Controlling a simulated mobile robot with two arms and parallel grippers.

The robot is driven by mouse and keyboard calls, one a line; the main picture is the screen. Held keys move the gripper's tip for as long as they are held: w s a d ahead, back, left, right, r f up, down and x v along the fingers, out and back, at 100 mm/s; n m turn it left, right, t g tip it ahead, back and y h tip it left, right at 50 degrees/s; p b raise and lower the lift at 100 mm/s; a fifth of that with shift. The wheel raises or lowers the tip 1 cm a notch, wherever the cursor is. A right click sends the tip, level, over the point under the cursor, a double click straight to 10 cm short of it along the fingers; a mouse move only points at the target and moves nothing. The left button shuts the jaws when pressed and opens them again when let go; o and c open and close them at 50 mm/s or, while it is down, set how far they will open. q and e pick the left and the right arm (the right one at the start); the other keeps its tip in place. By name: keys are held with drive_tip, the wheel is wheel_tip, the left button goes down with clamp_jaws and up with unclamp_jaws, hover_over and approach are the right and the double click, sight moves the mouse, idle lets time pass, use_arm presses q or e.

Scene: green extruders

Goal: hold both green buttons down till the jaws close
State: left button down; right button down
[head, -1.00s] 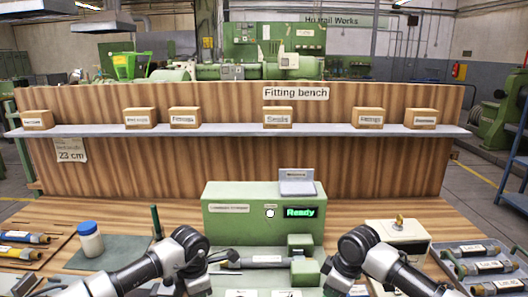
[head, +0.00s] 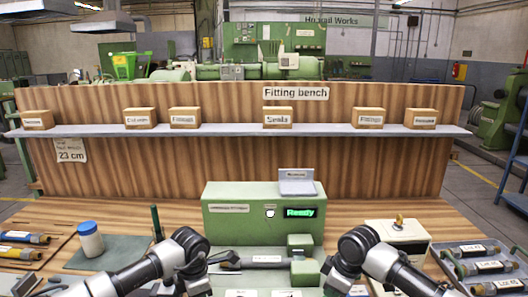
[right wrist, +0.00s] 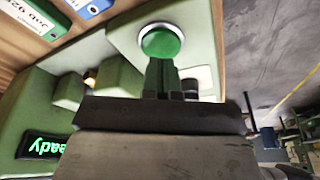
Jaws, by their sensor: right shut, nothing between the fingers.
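The green machine (head: 262,210) stands mid-bench in the head view, its display (head: 300,212) lit "Ready". In front of it a grey cylindrical part (head: 252,261) lies beside green jaw blocks (head: 300,243). One round green button (right wrist: 161,41) with a pale ring shows in the right wrist view. My right gripper (right wrist: 162,66) is shut and empty, its fingertips at the button's near edge; I cannot tell whether they touch or press it. The other button is not visible.
A tray (head: 455,262) of labelled cylinders lies at far right. A white bottle with a blue cap (head: 90,240) stands on a dark mat (head: 120,252) at left. A shelf (head: 240,130) of boxes runs behind.

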use_arm(q)
drive_tip(key=shift+s+f, duration=0.1)
use_arm(e)
drive_tip(key=shift+s+f, duration=0.1)
drive_tip(key=shift+f, duration=1.25)
idle(1.4)
drive_tip(key=w+a+v, duration=0.1)
drive_tip(key=v, duration=0.7)
drive_tip(key=shift+a+r, duration=0.25)
drive_tip(key=shift+a, duration=0.1)
drive_tip(key=shift+w, duration=0.1)
use_arm(q)
drive_tip(key=shift+r, duration=0.75)
wheel_tip(320, 180, up, 7)
drive_tip(key=shift+f, duration=0.15)
